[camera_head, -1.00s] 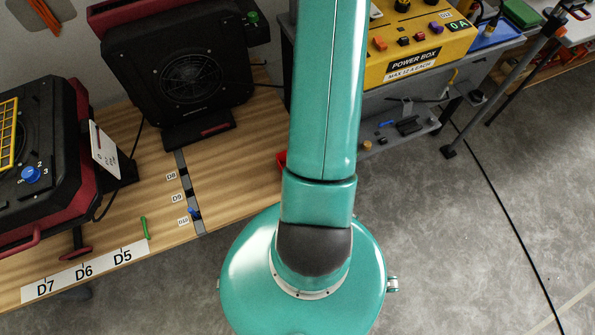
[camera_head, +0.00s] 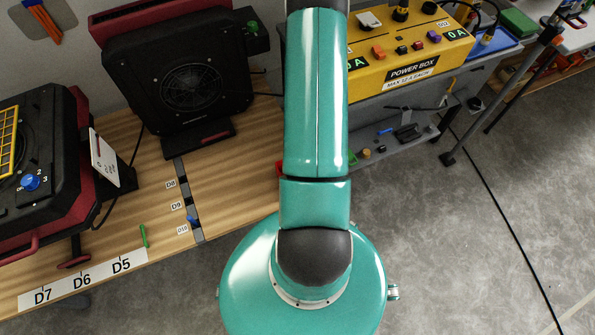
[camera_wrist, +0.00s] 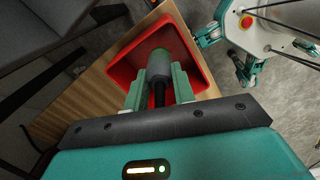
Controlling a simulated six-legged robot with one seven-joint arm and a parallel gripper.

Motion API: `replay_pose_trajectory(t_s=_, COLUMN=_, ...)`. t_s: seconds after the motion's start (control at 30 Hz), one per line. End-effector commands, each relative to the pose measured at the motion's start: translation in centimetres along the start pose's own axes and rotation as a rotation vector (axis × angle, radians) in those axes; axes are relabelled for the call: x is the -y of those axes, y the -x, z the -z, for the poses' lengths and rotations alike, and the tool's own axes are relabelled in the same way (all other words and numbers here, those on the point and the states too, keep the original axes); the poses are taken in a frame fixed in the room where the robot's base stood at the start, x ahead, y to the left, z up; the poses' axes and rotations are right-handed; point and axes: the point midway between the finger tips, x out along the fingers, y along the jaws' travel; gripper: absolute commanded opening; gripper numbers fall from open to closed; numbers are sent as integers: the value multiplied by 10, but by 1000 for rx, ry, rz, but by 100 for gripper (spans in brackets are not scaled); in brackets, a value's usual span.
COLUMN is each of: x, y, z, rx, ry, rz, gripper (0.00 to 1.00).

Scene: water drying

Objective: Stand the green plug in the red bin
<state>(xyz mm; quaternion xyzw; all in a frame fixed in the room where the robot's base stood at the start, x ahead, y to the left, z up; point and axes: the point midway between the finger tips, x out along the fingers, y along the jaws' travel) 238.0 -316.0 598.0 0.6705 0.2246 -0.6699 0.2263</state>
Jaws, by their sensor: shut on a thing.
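My gripper (camera_wrist: 158,88) is shut on the green plug (camera_wrist: 162,54) in the wrist view. The plug shows a dark grey cylindrical body with green at its far end, and a black part runs back between the fingers. The red bin (camera_wrist: 195,62) lies beyond the fingers, and the plug appears in front of its opening. I cannot tell whether the plug touches the bin floor. In the head view, my arm hides the gripper, the plug and almost all of the bin; only a sliver of red (camera_head: 279,168) shows beside the arm.
The bin is on a wooden table (camera_head: 235,180) near its edge. A black fan unit (camera_head: 185,85) stands behind, and a yellow power box (camera_head: 415,55) is at the upper right. A small green stick (camera_head: 144,236) lies by the D5 label. Grey floor is open at the right.

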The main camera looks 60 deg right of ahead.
Motion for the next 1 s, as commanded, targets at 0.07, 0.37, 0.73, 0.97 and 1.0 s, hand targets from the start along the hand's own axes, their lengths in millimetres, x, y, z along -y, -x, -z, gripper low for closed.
replay_pose_trajectory(t_s=0.07, x=-2, y=-14, z=11, rx=0, ry=3, rz=2, gripper=2)
replay_pose_trajectory(t_s=0.37, x=-8, y=-41, z=33, rx=0, ry=2, rz=1, gripper=2)
replay_pose_trajectory(t_s=0.73, x=-9, y=-68, z=31, rx=0, ry=-1, rz=-1, gripper=2)
replay_pose_trajectory(t_s=0.97, x=-8, y=-72, z=31, rx=0, ry=0, rz=0, gripper=2)
replay_pose_trajectory(t_s=1.0, x=-8, y=-71, z=31, rx=0, ry=0, rz=0, gripper=31)
